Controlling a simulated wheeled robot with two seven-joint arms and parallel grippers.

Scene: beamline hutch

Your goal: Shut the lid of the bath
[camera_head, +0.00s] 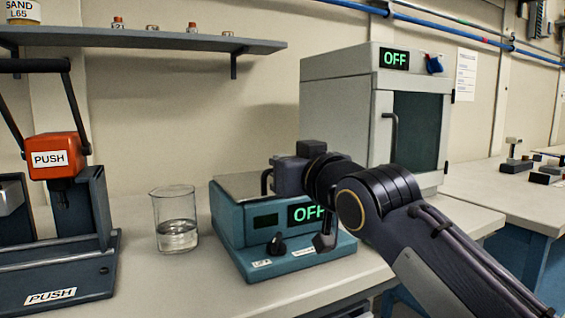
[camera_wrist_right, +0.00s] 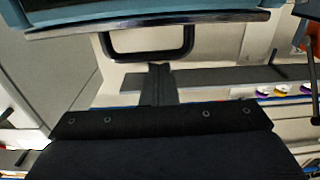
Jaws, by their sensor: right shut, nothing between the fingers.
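The bath (camera_head: 232,222) is a teal box on the bench with a green OFF display. Its grey metal lid (camera_head: 238,186) appears to lie flat on top, its right part hidden by my arm. The lid's black loop handle (camera_head: 266,182) stands up at the gripper's end. My right gripper (camera_head: 276,178) is over the lid, shut and empty. In the right wrist view, which looks upside down, the shut fingers (camera_wrist_right: 159,84) are close to the handle (camera_wrist_right: 150,57), with the lid edge (camera_wrist_right: 220,18) beyond it. I cannot tell whether they touch. My left gripper is out of view.
A glass beaker (camera_head: 176,222) with clear liquid stands left of the bath. An orange PUSH device (camera_head: 57,157) is farther left. A grey cabinet (camera_head: 340,95) with an OFF display stands behind my right arm. A shelf (camera_head: 150,42) runs above.

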